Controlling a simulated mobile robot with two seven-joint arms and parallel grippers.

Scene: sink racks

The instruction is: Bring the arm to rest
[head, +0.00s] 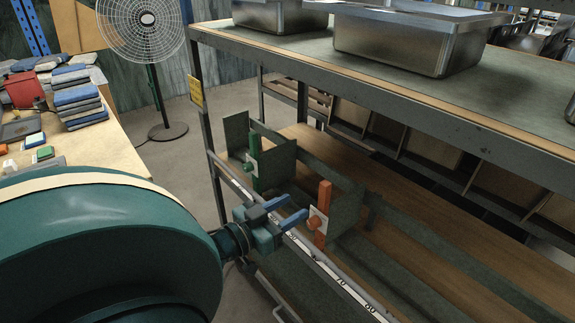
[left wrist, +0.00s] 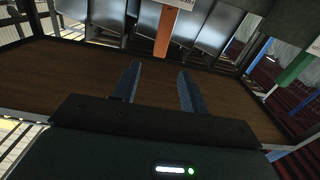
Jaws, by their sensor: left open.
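My left gripper (head: 281,213) is open, its two blue fingers apart with nothing between them. It is at the front rail of the shelf rack, between a green upright handle (head: 254,165) and an orange upright handle (head: 322,212). In the left wrist view, my left gripper (left wrist: 155,88) shows its two fingers over a brown shelf board (left wrist: 75,70). The orange handle (left wrist: 165,30) is ahead of the fingers and the green handle (left wrist: 298,66) is off to the right. My right gripper is not in view.
The metal rack's upper shelf (head: 290,45) carries steel bins (head: 405,42). Its lower wooden shelf (head: 430,225) is largely bare. A fan (head: 140,30) stands behind on the floor. A table (head: 105,145) at left holds stacked blue items (head: 78,98) and a red bin (head: 25,88).

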